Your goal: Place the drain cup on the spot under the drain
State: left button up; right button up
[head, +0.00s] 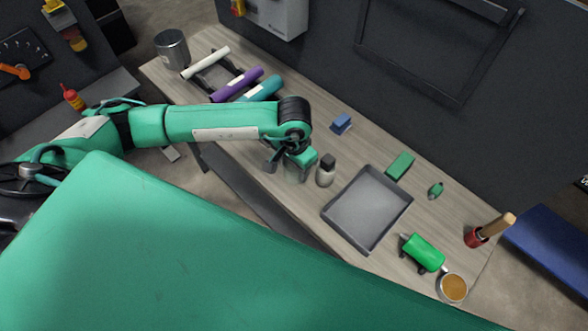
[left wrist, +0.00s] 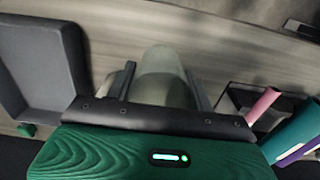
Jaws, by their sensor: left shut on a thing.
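A pale, translucent cup, which looks like the drain cup (left wrist: 162,75), is between the two dark fingers of my left gripper (left wrist: 160,88) in the left wrist view. In the head view my left gripper (head: 291,168) is over the wooden table, low near its front edge, shut on this cup. The cup (head: 297,172) is mostly hidden by the gripper there. I cannot tell whether its base touches the table. I cannot clearly make out the drain or the spot under it. My right gripper is not in view.
A dark-capped bottle (head: 326,172) stands close right of the held cup. A grey tray (head: 345,215) lies further right, with a green cylinder (head: 424,252) and a cup of orange-brown contents (head: 452,287) beyond. A rack with rolls (head: 238,84) and a metal canister (head: 172,50) are at left.

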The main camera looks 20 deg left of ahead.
pick_arm(q)
notch_tip(320, 180, down, 3)
jog(key=shift+r+p, duration=0.2)
jog(key=shift+p, duration=0.1)
jog(key=shift+f+b, duration=0.35)
jog(key=shift+f, duration=0.05)
jog(key=o, duration=1)
jog(key=shift+r, duration=0.1)
jog(key=shift+c, duration=0.2)
